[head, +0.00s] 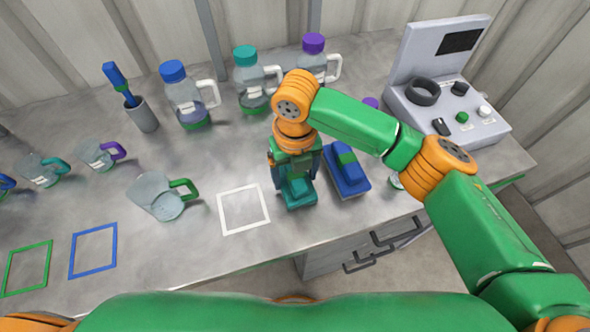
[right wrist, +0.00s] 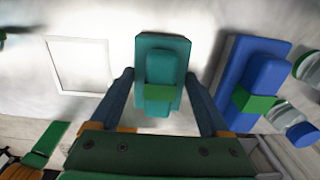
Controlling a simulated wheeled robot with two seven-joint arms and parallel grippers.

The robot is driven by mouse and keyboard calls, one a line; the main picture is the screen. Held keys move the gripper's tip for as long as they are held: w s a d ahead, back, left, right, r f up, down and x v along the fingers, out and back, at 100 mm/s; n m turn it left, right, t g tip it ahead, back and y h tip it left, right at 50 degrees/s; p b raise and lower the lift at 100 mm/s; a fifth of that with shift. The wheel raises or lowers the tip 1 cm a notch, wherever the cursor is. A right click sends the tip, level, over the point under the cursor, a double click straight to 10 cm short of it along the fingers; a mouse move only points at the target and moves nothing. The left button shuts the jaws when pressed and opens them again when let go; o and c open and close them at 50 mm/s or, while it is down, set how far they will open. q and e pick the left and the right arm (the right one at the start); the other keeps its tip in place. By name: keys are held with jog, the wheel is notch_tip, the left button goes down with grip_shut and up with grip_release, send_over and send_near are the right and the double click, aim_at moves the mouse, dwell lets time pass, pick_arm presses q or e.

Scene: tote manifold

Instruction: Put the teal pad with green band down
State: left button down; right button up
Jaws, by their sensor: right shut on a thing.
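The teal pad with green band (head: 299,196) is at the front of the grey table, between the white square outline (head: 264,218) and the blue pad with green band (head: 345,172). My right gripper (head: 294,172) points down over the teal pad and is shut on it. In the right wrist view the teal pad (right wrist: 175,50) sits between the two fingers, its green band across the grip. I cannot tell whether its base touches the table. The white outline (right wrist: 79,92) is empty. My left gripper is not in view.
Blue-capped (head: 183,95), teal-capped (head: 250,80) and purple-capped (head: 313,58) bottles stand behind. A clear jug with a green handle (head: 160,200) is left of the white outline. A grey control console (head: 455,118) stands right. Green (head: 47,262) and blue (head: 115,245) outlines are empty.

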jog(key=shift+f, duration=0.1)
jog(key=o, duration=1.3)
notch_tip(320, 180, up, 12)
jog(key=shift+r, duration=0.1)
